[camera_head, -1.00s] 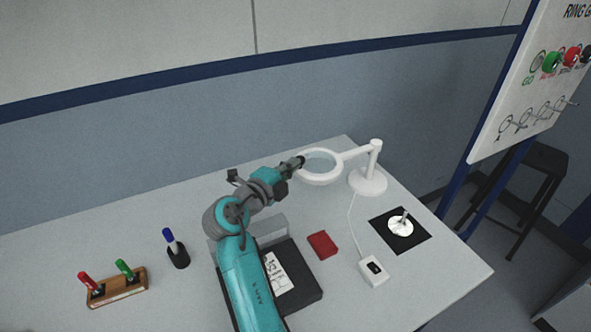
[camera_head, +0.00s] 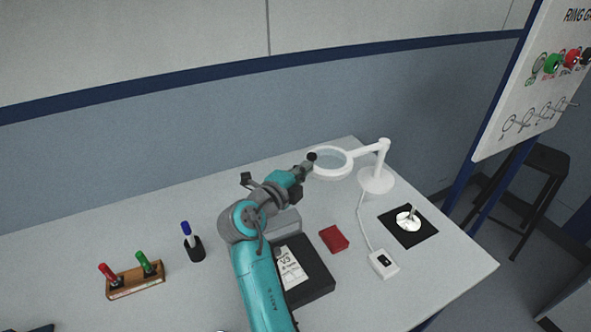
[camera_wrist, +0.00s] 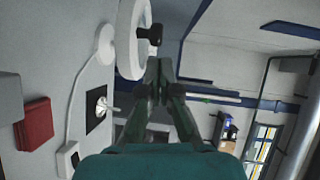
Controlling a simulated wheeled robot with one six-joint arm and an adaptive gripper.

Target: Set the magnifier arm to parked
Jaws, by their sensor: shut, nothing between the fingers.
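The magnifier is a white ring lens (camera_head: 333,162) on a white arm (camera_head: 368,148) that runs to a post on a round base (camera_head: 376,181) at the table's back right. The ring lies to the left of the post. A dark knob (camera_head: 312,157) sits on the ring's left rim; it also shows in the wrist view (camera_wrist: 152,34). My gripper (camera_head: 309,166) is beside the knob at the ring's left edge. In the wrist view my gripper (camera_wrist: 159,66) is shut and empty, its tips just below the knob. I cannot tell whether they touch it.
A white switch box (camera_head: 384,263) is corded to the lamp base. A black mat (camera_head: 391,220) with a white metal-stemmed part, a red block (camera_head: 334,239), a black tray (camera_head: 318,283), a pen cup (camera_head: 195,249) and a wooden marker holder (camera_head: 136,281) stand on the table.

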